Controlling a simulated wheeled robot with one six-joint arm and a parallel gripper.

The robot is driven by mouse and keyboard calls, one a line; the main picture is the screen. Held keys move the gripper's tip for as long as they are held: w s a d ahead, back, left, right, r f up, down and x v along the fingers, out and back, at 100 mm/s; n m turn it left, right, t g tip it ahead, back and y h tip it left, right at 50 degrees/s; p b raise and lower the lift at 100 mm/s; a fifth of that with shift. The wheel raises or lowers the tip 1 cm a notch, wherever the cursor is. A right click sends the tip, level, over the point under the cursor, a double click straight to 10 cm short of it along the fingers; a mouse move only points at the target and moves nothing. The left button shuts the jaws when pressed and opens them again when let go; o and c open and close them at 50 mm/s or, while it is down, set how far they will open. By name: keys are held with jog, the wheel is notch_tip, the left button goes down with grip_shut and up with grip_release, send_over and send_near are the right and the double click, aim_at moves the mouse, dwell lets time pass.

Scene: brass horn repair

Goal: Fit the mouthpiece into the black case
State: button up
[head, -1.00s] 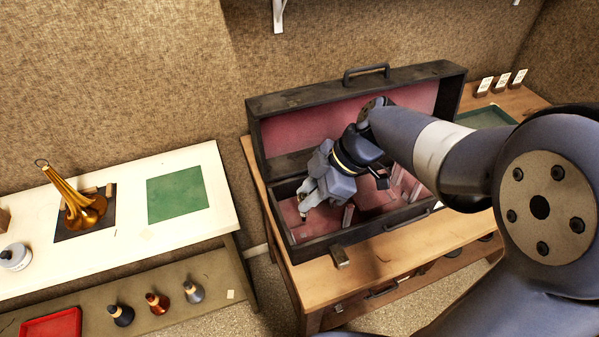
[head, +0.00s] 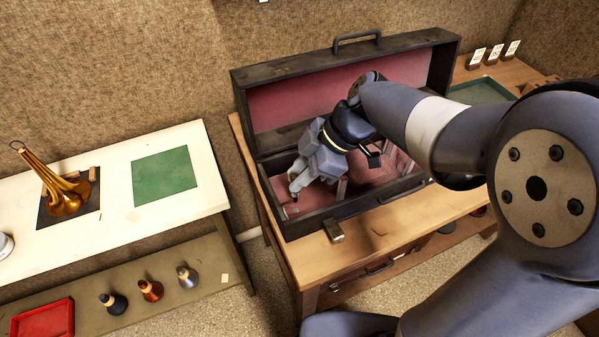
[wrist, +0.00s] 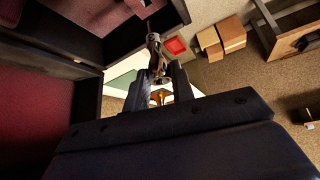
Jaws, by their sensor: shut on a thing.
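The black case (head: 335,213) lies open on a wooden bench, its lid up at the back and its lining dull red. My gripper (head: 293,187) is inside the case outline, low over the left end of the red-lined bottom. In the wrist view my gripper (wrist: 160,78) is shut on the silver mouthpiece (wrist: 153,48), which sticks out past the fingertips. The case (wrist: 90,45) fills the left side of that view. In the head view the mouthpiece is mostly hidden at the fingertips, and I cannot tell whether it touches the lining.
Clear dividers (head: 342,188) stand in the case beside my gripper. A small metal block (head: 334,231) sits at the case's front edge. The white table (head: 120,215) on the left holds a brass horn (head: 68,197) and a green mat (head: 165,175). A gap separates it from the bench.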

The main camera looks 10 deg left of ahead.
jog(key=shift+f+b, duration=1.15)
jog(key=shift+f, duration=0.3)
jog(key=shift+b, duration=0.95)
dwell(0.7)
jog(key=shift+f+b, duration=1.75)
jog(key=shift+b, duration=0.25)
jog(key=o, duration=1)
jog(key=v, duration=1.1)
jog(key=shift+a, duration=0.1)
